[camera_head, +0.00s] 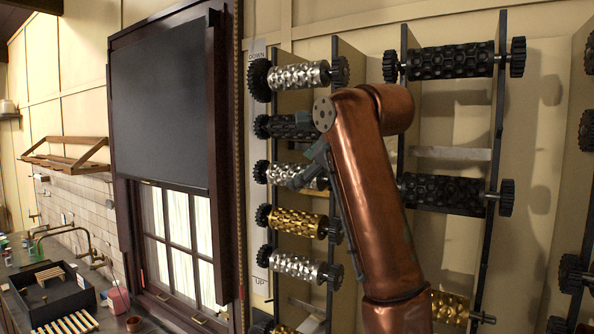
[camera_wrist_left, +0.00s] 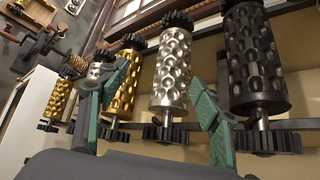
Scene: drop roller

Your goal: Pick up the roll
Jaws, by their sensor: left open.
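A silver dimpled roll (camera_head: 287,173) with dark gears at its ends sits in the left rack, third from the top. My left gripper (camera_head: 311,165) is in front of it and hides part of its right side. In the left wrist view, the open green fingers of the left gripper (camera_wrist_left: 157,82) frame the silver roll (camera_wrist_left: 172,72); a gap shows on each side, and I see no contact. The gold roll (camera_wrist_left: 125,88) beside it is partly behind the left-hand finger. My right gripper is not in view.
The same rack holds a black roll (camera_head: 287,127) above, a gold roll (camera_head: 297,222) and a silver roll (camera_head: 297,267) below. In the left wrist view a black roll (camera_wrist_left: 254,65) stands close to the right-hand finger. Another rack with black rolls (camera_head: 451,61) is at right.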

